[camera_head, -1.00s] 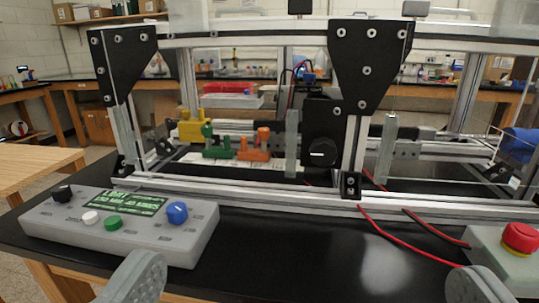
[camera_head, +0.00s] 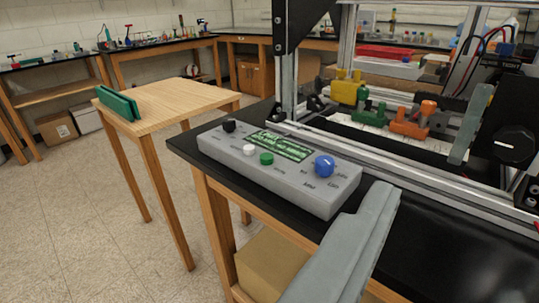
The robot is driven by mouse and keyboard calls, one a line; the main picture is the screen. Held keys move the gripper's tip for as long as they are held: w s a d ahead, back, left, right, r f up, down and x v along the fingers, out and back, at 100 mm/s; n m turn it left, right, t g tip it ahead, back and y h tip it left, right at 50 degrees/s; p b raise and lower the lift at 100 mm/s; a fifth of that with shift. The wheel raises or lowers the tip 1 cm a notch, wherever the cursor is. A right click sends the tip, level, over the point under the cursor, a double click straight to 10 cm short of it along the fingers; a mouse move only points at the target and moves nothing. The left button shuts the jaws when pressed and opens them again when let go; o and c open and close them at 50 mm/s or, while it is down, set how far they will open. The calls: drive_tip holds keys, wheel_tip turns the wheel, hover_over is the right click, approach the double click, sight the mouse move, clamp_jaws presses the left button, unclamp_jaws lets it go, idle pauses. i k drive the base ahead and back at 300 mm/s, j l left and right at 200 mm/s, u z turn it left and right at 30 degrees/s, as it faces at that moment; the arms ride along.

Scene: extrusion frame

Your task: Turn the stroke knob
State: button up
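A grey control box (camera_head: 300,182) lies near the corner of the black bench. It bears a blue knob (camera_head: 325,166) at its right end, a black knob (camera_head: 229,125) at its far left end, a white button, a green button and a green display. A larger black knob (camera_head: 514,146) sits on a black block on the frame at the right. The labels are too small to read, so I cannot tell which is the stroke knob. My gripper (camera_head: 345,250) shows as a grey finger shape before the box's right end; whether one or both fingers show is unclear.
The aluminium extrusion frame (camera_head: 420,170) stands along the bench's back and right. Inside it are yellow, green and orange parts (camera_head: 410,118). A wooden table (camera_head: 165,103) with a green object (camera_head: 118,103) stands left, with open floor around it. A cardboard box (camera_head: 270,262) is under the bench.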

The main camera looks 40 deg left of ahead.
sight(325, 166)
drive_tip(key=i+j+u, duration=0.15)
drive_tip(key=u, duration=0.3)
drive_tip(key=i+j+u, duration=0.15)
drive_tip(key=u, duration=0.25)
drive_tip(key=j, duration=0.9)
drive_tip(key=k+u, duration=0.05)
drive_tip(key=k, duration=0.05)
